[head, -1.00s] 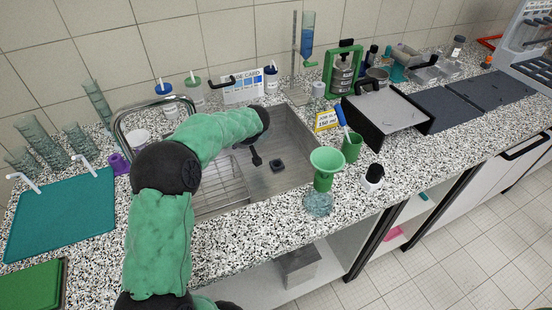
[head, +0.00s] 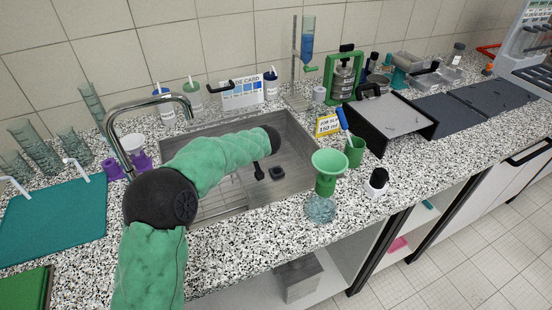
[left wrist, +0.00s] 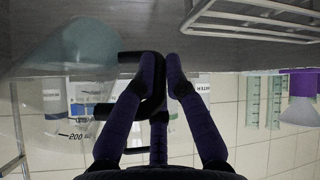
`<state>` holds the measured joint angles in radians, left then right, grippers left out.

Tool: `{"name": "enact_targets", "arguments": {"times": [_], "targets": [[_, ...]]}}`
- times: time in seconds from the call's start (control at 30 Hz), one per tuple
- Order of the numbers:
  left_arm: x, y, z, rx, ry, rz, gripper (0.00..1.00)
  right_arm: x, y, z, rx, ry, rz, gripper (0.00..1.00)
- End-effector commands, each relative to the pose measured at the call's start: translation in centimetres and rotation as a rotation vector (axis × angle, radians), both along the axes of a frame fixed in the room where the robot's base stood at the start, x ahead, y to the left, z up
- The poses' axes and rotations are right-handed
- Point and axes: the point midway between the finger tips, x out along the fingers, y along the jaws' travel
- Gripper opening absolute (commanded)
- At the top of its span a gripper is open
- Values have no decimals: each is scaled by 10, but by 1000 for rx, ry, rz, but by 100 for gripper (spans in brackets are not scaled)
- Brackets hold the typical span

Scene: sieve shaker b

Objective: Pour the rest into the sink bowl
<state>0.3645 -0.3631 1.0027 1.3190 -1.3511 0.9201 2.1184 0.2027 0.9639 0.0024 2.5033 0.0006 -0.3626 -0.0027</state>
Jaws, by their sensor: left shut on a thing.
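The sink bowl (head: 291,153) is a grey steel basin in the middle of the counter. My left arm reaches over it in the head view, and its sleeve hides part of the bowl. In the left wrist view my left gripper (left wrist: 161,72) is shut, its purple fingers closed on the black handle of a clear jug (left wrist: 72,48). The jug shows a "200" mark and its bluish part lies beside the sink wall. I cannot tell its exact tilt or its contents. The jug cannot be made out in the head view. My right gripper is not in view.
A wire rack (left wrist: 255,18) is in the sink, and the drain (head: 278,173) lies at its right. The tap (head: 150,101) arches over the left side. A green funnel cup (head: 329,172) stands at the front right rim. Bottles and a card (head: 250,92) line the back.

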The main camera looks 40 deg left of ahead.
Motion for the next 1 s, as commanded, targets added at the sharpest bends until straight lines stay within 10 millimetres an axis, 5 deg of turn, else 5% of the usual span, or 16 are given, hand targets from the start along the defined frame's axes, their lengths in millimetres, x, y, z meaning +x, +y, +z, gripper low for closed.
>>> {"name": "enact_targets", "arguments": {"times": [1.0], "targets": [[0, 0, 11, 134, -39, 9, 0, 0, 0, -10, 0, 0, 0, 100]]}}
